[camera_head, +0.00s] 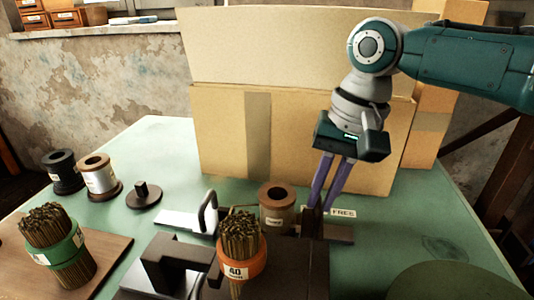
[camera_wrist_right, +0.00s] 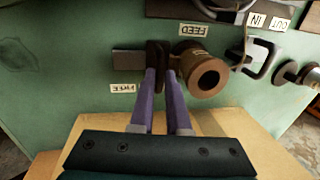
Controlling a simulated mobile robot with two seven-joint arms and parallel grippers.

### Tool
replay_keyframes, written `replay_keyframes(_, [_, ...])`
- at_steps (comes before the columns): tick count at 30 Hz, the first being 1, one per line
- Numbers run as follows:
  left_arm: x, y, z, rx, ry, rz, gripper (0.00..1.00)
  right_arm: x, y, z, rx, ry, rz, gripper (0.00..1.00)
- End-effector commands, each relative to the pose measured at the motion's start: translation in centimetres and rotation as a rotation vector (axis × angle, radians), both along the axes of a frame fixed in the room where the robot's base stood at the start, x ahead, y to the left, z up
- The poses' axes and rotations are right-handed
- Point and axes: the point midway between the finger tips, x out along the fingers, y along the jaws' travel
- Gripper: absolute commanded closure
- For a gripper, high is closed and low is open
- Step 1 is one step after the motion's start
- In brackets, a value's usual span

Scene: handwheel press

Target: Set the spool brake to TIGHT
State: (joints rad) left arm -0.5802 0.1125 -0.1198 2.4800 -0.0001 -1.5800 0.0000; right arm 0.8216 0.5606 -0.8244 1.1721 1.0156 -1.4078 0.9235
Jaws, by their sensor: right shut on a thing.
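The spool brake is a dark upright lever (camera_wrist_right: 157,54) on a flat dark plate (camera_head: 340,235), right beside the brown spool (camera_head: 277,208). A label reading FREE (camera_head: 343,212) lies by the plate; it also shows upside down in the wrist view (camera_wrist_right: 123,90). No TIGHT label is readable in either view. My right gripper (camera_head: 320,207) reaches down from above with its purple fingers. In the wrist view its fingertips (camera_wrist_right: 160,71) are shut on the brake lever, at the spool end of the plate. My left gripper is out of view.
Large cardboard boxes (camera_head: 225,130) stand behind the brake. An orange-banded bundle of sticks (camera_head: 241,245) stands in front of the spool. A metal handle (camera_head: 208,213) is left of it. A green-banded bundle (camera_head: 55,245) and more spools (camera_head: 99,176) are at the left.

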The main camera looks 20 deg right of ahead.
Motion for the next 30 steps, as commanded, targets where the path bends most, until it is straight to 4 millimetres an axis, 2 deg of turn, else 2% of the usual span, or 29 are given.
replay_keyframes(7, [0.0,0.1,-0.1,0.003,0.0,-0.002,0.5,0.1,0.2,-0.1,0.004,-0.007,0.001,1.0])
replay_keyframes(8, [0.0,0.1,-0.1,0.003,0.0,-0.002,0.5,0.2,0.2,0.0,0.005,-0.007,0.002,0.83])
replay_keyframes(15, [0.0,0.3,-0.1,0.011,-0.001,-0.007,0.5,0.1,0.2,0.0,0.005,-0.005,0.003,0.56])
replay_keyframes(24, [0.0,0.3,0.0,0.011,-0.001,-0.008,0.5,0.1,0.1,0.3,0.004,-0.004,0.003,0.55])
replay_keyframes(26, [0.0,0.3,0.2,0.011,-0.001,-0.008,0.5,0.0,0.0,0.8,0.004,-0.004,0.003,0.55])
replay_keyframes(30, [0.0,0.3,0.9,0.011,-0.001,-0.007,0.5,-0.2,-0.4,3.3,0.004,-0.008,0.002,0.55])
